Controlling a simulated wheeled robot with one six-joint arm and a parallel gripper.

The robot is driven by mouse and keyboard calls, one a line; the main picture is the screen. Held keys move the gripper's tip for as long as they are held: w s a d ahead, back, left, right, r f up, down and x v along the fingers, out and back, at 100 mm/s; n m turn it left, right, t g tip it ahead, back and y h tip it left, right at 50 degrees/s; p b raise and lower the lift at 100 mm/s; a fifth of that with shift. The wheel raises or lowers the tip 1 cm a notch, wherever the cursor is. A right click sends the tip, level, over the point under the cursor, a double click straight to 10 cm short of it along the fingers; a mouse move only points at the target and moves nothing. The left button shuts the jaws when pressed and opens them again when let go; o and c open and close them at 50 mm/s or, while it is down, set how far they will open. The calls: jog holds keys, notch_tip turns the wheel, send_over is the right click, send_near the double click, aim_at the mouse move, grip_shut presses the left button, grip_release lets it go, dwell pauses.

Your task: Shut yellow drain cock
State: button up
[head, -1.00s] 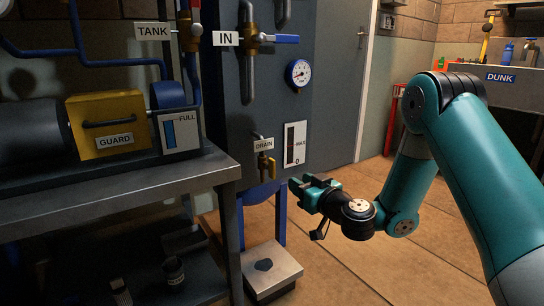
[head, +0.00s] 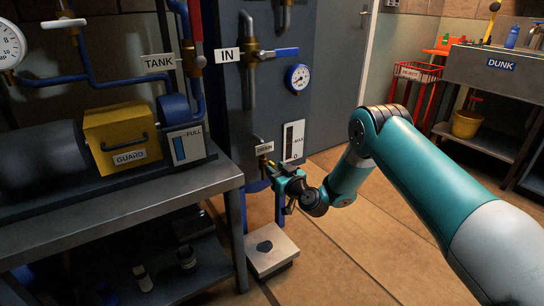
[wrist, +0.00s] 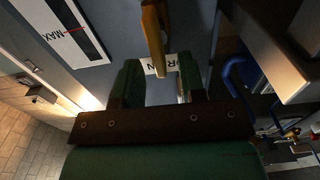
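The yellow drain cock (head: 263,161) is on the blue tank panel under the DRAIN label (head: 265,147). In the head view my gripper (head: 271,168) is right at it and hides most of its handle. In the wrist view the yellow handle (wrist: 153,35) hangs from the top of the picture, and its lower end shows in the gap between my gripper's fingertips (wrist: 160,75). The two green fingers are apart, with space visible on both sides of the handle. I see no clear contact. Part of the DRAIN label shows behind the gap.
A gauge strip marked MAX (head: 293,141) is right of the cock. The IN valve with a blue lever (head: 285,52) is above. The grey bench (head: 225,175) is close on the left. The floor to the right is open.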

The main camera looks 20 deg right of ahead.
jog(key=shift+x, duration=1.3)
grip_shut()
